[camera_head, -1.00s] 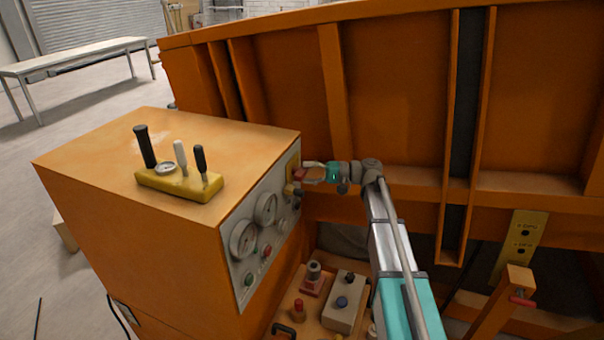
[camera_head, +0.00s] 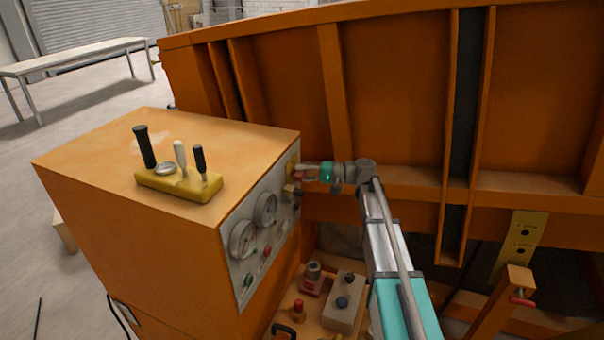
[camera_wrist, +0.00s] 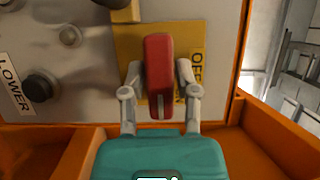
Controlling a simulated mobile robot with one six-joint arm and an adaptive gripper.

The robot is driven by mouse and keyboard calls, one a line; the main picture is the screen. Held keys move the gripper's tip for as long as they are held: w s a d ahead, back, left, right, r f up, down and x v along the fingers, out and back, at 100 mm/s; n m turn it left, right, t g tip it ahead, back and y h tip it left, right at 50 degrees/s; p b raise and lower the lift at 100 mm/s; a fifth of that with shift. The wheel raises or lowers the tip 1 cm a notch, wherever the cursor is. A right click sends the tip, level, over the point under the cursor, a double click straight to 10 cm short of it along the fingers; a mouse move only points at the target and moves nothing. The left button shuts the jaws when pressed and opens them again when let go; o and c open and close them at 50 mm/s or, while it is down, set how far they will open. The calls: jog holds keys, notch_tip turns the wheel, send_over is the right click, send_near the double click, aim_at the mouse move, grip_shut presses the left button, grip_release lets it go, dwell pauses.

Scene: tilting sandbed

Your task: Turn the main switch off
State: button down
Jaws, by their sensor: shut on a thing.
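The main switch is a red handle (camera_wrist: 158,68) on a yellow plate (camera_wrist: 128,50) marked "OFF" at its right side. In the wrist view the handle stands upright along the picture, and my gripper (camera_wrist: 160,85) has one finger on each side of it, shut on it. In the head view my gripper (camera_head: 308,172) is at the upper right end of the grey control panel (camera_head: 257,240), and the red handle is mostly hidden by it.
The panel carries two round gauges (camera_head: 265,209) and several buttons and knobs. A black knob (camera_wrist: 38,88) sits by a "LOWER" label. Orange sandbed walls (camera_head: 390,90) stand behind my arm. A yellow lever block (camera_head: 180,186) is on the cabinet top.

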jog(key=shift+n+p, duration=0.3)
jog(key=shift+n, duration=0.1)
jog(key=n+h+p, duration=0.1)
jog(key=n+p, duration=0.1)
jog(key=shift+r+n+h, duration=0.15)
jog(key=shift+n+h, duration=0.15)
jog(key=shift+n, duration=0.1)
jog(key=n+t+h+p, duration=0.1)
jog(key=n, duration=0.1)
jog(key=n+h+p, duration=0.1)
jog(key=n+p, duration=0.1)
jog(key=shift+s+t, duration=0.15)
jog(key=shift+t, duration=0.25)
jog(key=n+t+h+p, duration=0.1)
jog(key=n+t, duration=0.1)
jog(key=n, duration=0.2)
jog(key=shift+f, duration=0.2)
jog(key=shift+n+t+h, duration=0.4)
jog(key=shift+n+t, duration=0.1)
jog(key=shift+n, duration=0.4)
jog(key=shift+w+r, duration=0.1)
jog(key=shift+w, duration=0.15)
jog(key=shift+c, duration=2.4)
grip_release()
